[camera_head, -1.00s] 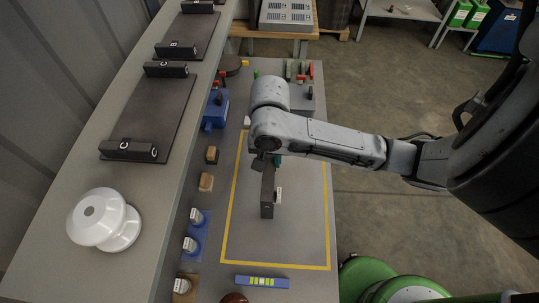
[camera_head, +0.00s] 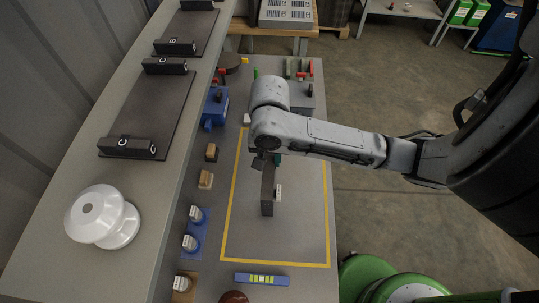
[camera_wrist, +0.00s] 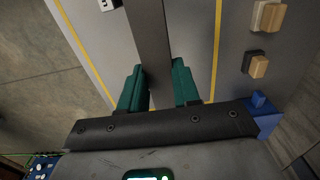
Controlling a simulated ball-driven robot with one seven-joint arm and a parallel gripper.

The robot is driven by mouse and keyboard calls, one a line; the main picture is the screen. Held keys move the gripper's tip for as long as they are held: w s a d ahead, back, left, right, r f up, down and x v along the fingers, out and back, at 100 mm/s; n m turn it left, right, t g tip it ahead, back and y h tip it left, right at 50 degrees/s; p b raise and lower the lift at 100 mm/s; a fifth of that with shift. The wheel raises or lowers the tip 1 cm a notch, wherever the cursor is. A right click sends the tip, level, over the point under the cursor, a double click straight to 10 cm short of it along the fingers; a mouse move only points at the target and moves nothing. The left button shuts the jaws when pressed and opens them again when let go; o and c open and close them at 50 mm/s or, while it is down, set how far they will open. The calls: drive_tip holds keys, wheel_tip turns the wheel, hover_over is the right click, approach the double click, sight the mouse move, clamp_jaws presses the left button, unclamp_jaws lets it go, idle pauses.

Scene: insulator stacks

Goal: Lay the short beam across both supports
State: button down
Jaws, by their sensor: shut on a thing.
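A dark grey beam (camera_head: 267,190) is held over the area outlined in yellow on the lower bench. In the wrist view the beam (camera_wrist: 149,40) runs between the green fingers of my gripper (camera_wrist: 160,88), which is shut on it. In the head view my arm hides most of the gripper and the beam's far end. Black blocks marked C, one far (camera_head: 165,66) and one near (camera_head: 127,147), stand at the two ends of a dark plate (camera_head: 147,105) on the raised shelf at left. They look like a pair of supports. Nothing lies across them.
A white insulator (camera_head: 102,216) stands on the shelf near the plate. Another plate (camera_head: 190,27) with B-marked blocks lies farther back. A white tag (camera_head: 278,191) is beside the beam. Small blocks line the bench's left side. The shelf edge rises between bench and plates.

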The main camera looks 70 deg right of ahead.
idle(0.3)
drive_tip(key=c, duration=0.7)
unclamp_jaws()
drive_tip(key=shift+f, duration=0.1)
drive_tip(key=shift+c, duration=0.2)
wheel_tip(320, 180, up, 6)
drive_tip(key=shift+r+p, duration=0.1)
drive_tip(key=shift+p, duration=0.8)
drive_tip(key=shift+d+r, duration=0.1)
drive_tip(key=shift+r, duration=2.2)
